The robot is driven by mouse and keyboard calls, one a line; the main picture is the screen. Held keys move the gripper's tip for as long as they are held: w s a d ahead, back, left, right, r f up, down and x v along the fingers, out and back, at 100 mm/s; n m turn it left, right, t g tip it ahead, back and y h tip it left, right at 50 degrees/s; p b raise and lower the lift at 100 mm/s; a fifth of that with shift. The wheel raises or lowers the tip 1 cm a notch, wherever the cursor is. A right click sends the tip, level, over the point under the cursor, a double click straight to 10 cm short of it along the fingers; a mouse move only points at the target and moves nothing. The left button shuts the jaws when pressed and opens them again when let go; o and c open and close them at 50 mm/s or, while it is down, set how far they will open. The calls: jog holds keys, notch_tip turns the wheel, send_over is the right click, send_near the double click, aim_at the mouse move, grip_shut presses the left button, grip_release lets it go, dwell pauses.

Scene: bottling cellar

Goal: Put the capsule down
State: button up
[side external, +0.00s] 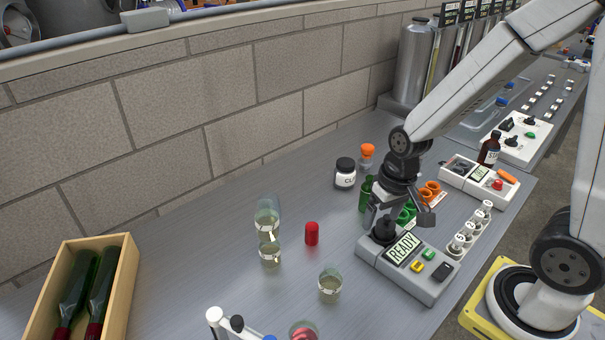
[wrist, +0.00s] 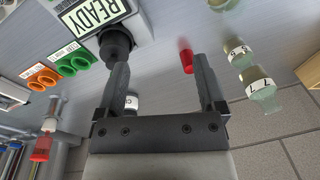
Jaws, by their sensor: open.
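The red capsule (side external: 312,234) stands upright on the grey bench, to the left of my gripper in the side view. In the wrist view the capsule (wrist: 186,57) shows just inside the right finger, beyond the tips. My gripper (side external: 400,214) is open and empty above the bench, close to the back of the READY device. In the wrist view the gap between my fingers (wrist: 160,65) holds nothing. The capsule is apart from both fingers.
The READY device (side external: 408,268), with a black knob, is right by my gripper. Glass beakers (side external: 330,287) stand around the capsule. A wooden crate (side external: 127,270) with bottles is at left.

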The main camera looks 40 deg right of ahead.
jog(key=r+n, duration=0.1)
jog(key=s+n+t, duration=0.1)
jog(key=n, duration=0.1)
jog(key=shift+a+r+h, duration=0.35)
jog(key=shift+r+h, duration=0.05)
